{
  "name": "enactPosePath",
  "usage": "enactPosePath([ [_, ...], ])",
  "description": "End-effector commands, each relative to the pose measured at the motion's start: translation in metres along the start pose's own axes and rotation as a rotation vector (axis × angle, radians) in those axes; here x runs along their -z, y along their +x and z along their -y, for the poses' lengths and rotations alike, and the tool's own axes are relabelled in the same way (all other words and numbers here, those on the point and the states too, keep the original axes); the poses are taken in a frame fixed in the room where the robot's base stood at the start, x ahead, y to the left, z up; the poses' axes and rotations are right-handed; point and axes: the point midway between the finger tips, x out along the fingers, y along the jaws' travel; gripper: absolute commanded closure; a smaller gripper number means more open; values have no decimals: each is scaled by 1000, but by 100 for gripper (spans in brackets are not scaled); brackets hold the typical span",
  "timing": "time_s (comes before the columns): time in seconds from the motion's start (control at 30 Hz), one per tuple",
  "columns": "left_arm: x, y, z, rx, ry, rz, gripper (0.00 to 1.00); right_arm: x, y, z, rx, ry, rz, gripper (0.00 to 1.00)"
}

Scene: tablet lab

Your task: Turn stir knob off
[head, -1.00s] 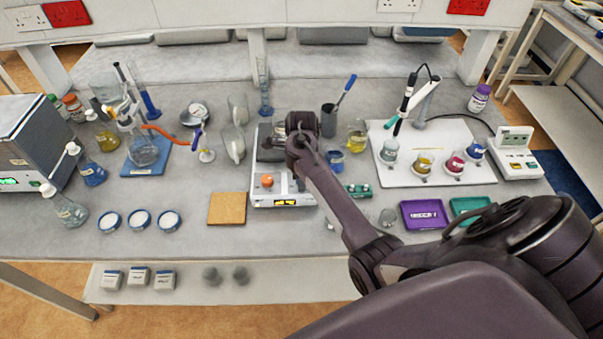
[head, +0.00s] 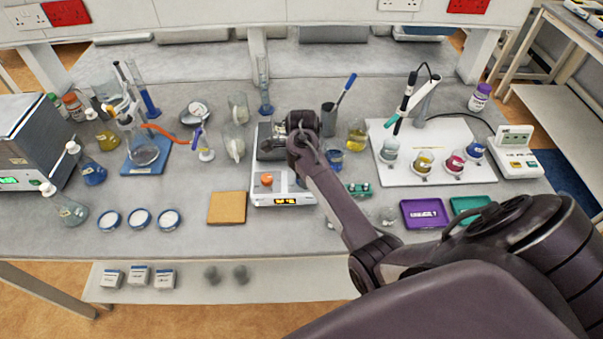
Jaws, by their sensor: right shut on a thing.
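A white hotplate stirrer (head: 283,197) stands in the middle of the bench. An orange knob (head: 267,179) shows on the left of its sloping front, above a lit display (head: 286,201). The right side of the front, where a second knob would sit, is covered by my right arm. My right gripper (head: 301,136) is at the stirrer, right of the orange knob. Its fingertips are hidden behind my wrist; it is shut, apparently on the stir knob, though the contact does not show. My left gripper is out of view.
Glass beakers (head: 236,139) stand left of the stirrer, and a brown square mat (head: 227,208) lies at its front left. A dark pen holder (head: 328,121) and a yellow beaker (head: 356,137) stand to its right. A white board (head: 456,182) holds several coloured pots.

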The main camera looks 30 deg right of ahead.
Motion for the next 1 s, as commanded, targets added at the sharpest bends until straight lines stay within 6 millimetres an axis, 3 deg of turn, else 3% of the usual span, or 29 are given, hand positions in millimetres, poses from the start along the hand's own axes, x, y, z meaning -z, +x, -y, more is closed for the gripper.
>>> enactPosePath([
  [1.0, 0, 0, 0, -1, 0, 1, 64, 1, -1, 2, 4, -938, 38, 93],
])
